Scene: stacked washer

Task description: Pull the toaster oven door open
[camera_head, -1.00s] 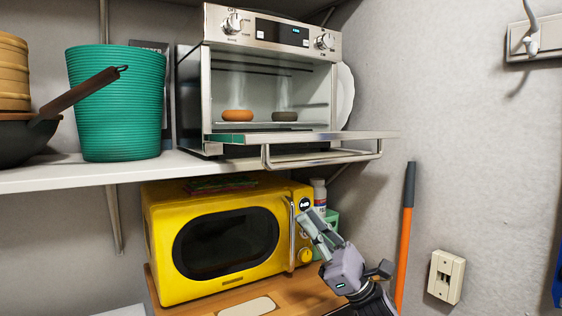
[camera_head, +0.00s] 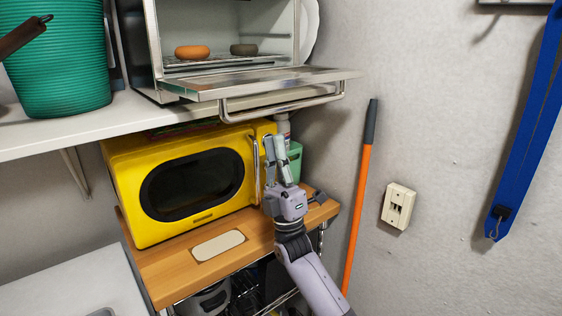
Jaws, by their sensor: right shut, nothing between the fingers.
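The toaster oven (camera_head: 143,52) stands on the white shelf, its upper part cut off by the top of the picture. Its door (camera_head: 258,83) is folded down and lies open, nearly level, with the bar handle (camera_head: 285,106) along its front edge. Inside, an orange ring-shaped item (camera_head: 193,52) and a dark one (camera_head: 244,49) sit on the rack. My right gripper (camera_head: 277,140) is shut and empty, pointing up below the door handle and in front of the yellow microwave's right side. It appears apart from the handle. My left gripper is not in view.
The yellow microwave (camera_head: 122,187) stands on a wooden cart top (camera_head: 162,275) under the shelf (camera_head: 60,136). A green basket (camera_head: 60,55) stands left of the oven. An orange pole (camera_head: 359,210) leans on the wall, right of my arm. A blue strap (camera_head: 525,120) hangs farther right.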

